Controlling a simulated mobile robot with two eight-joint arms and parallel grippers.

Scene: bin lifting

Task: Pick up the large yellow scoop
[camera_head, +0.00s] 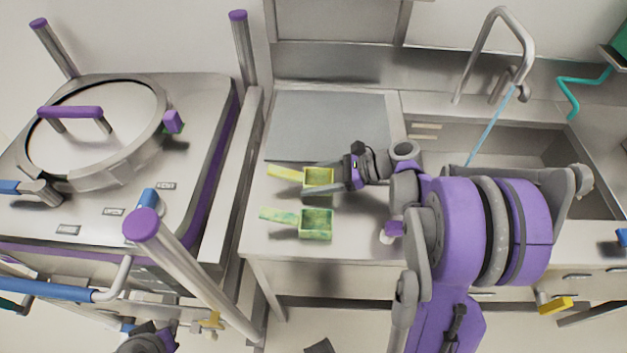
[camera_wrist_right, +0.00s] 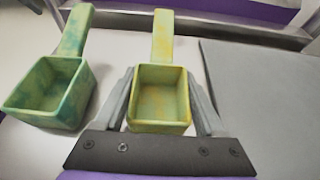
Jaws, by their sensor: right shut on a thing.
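The yellow scoop (camera_head: 318,178) is at the middle of the steel counter, its handle pointing left in the head view. In the right wrist view the yellow scoop (camera_wrist_right: 160,98) is a square cup between the two fingers, its handle pointing away. My right gripper (camera_head: 318,187) is shut on the cup from the right, one finger along each side. I cannot tell whether the scoop touches the counter. A greener scoop (camera_head: 315,223) lies just nearer; it also shows at the left of the right wrist view (camera_wrist_right: 50,92).
A large steel vessel with a round lid (camera_head: 97,123) stands left of the counter (camera_head: 275,238), with upright purple-capped posts (camera_head: 180,270) beside it. A sink (camera_head: 465,150) with a tall faucet is at the right.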

